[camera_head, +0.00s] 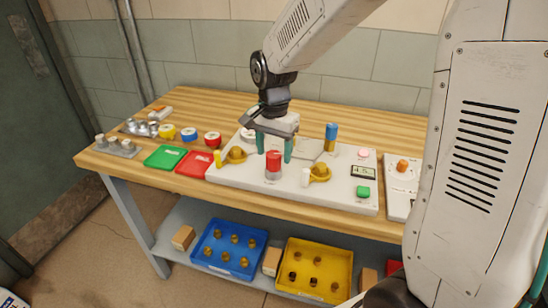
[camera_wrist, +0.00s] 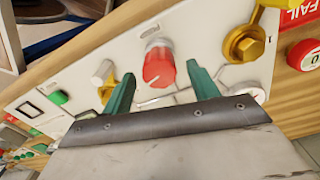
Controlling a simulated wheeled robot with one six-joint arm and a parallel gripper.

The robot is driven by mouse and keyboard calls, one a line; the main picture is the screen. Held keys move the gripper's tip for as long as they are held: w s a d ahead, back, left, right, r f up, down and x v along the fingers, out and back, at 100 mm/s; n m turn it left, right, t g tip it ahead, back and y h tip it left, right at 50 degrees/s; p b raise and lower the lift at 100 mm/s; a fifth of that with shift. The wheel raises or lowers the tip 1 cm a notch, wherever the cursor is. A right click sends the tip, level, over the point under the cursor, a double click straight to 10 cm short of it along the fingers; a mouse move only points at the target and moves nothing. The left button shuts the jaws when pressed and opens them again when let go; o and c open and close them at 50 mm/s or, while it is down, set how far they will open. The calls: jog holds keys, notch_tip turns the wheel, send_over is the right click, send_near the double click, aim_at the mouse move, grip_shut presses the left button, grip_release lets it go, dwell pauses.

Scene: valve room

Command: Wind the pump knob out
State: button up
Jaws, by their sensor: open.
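A red knob (camera_head: 273,165) on a grey base stands upright on the white panel (camera_head: 230,175) on the bench. I take it for the pump knob, though no label is readable. In the wrist view the red knob (camera_wrist: 158,68) has a pale pointer line on its top. My gripper (camera_head: 274,153) has two teal fingers pointing down, just behind the knob in the head view. In the wrist view my gripper (camera_wrist: 161,72) is open, with a fingertip to each side of the knob. I see gaps there and cannot tell any contact.
Two yellow fittings (camera_head: 235,155) (camera_head: 320,172) with handles flank the knob closely. A blue cylinder (camera_head: 331,137), a small display (camera_head: 363,172) and a green button (camera_head: 363,192) are to the right. Green (camera_head: 165,157) and red trays (camera_head: 195,163) lie left. Bins stand on the lower shelf.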

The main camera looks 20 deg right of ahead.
jog(key=shift+f, duration=1.35)
jog(key=c, duration=1)
